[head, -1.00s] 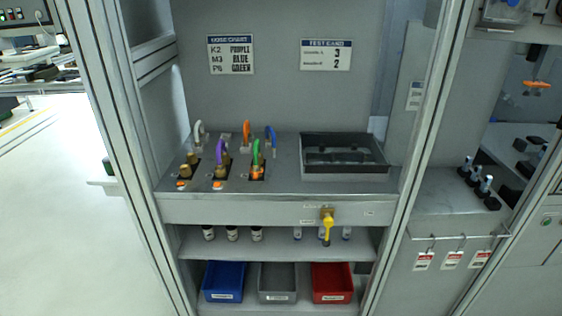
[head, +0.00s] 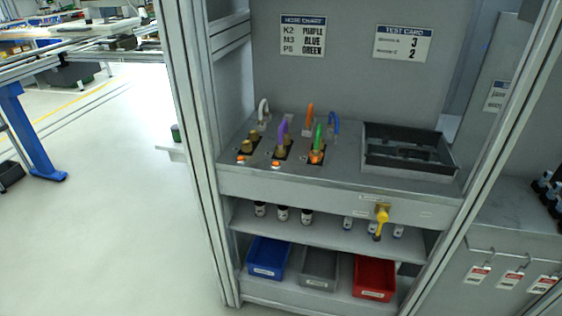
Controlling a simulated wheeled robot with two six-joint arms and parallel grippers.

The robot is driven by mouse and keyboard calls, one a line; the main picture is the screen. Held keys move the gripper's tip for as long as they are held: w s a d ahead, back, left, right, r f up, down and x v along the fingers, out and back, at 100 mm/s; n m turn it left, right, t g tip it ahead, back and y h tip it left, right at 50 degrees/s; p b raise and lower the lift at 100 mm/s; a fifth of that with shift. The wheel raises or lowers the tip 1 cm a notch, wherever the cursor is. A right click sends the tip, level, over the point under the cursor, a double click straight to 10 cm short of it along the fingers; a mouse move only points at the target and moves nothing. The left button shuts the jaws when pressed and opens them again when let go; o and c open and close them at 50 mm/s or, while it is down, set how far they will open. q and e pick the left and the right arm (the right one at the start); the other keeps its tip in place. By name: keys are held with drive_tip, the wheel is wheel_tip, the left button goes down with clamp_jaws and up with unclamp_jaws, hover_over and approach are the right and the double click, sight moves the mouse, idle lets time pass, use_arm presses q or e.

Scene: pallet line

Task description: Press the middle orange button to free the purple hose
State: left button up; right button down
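The purple hose (head: 283,133) stands in the middle socket block on the grey workbench (head: 340,181), curving upward. The middle orange button (head: 276,163) sits at the front of that block. A left orange button (head: 241,158) is in front of the brass fittings (head: 250,144) of the left block. The green hose (head: 318,137) stands in the right block, with orange around its base (head: 316,157). Neither of my grippers is in view.
Behind stand a white hose (head: 263,110), an orange hose (head: 309,115) and a blue hose (head: 335,124). A dark tray (head: 408,171) is on the right. A yellow-handled valve (head: 381,216) sticks out in front.

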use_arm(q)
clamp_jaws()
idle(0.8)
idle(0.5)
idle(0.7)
